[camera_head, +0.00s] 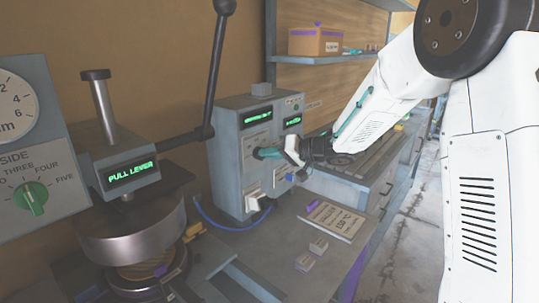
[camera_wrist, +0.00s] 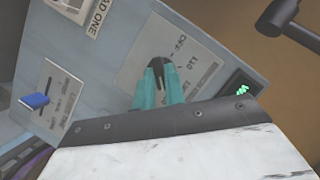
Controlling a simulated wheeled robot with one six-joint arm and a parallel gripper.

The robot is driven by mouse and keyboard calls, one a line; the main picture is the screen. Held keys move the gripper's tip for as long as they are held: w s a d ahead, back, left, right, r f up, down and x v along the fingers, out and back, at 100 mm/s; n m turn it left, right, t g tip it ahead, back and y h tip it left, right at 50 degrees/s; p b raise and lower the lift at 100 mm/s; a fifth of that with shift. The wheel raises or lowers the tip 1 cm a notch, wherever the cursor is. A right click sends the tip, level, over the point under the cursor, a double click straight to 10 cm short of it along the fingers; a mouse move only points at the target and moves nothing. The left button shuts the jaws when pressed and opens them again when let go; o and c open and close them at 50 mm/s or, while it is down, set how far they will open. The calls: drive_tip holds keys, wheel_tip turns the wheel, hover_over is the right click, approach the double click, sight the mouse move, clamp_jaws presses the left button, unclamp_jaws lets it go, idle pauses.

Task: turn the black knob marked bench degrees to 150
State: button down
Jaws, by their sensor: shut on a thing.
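The black knob (camera_wrist: 159,73) sits on the plate with printed dial marks on the grey control box (camera_head: 230,127). My gripper (camera_wrist: 158,88) has teal fingers and is shut on the knob, one finger on each side of it. The knob's exact setting cannot be read.
A press with a "PULL LEVER" display (camera_head: 132,174) and a long black lever (camera_head: 211,90) stands left of the box. A blue switch (camera_wrist: 34,101) is on the same panel. A printed card (camera_head: 335,220) and small blocks (camera_head: 311,254) lie on the bench in front.

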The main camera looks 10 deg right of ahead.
idle(0.3)
drive_tip(key=c, duration=1.5)
unclamp_jaws()
drive_tip(key=shift+o, duration=0.2)
drive_tip(key=shift+d, duration=0.1)
drive_tip(key=v, duration=0.7)
drive_tip(key=shift+s+d, duration=0.15)
drive_tip(key=shift+s, duration=0.1)
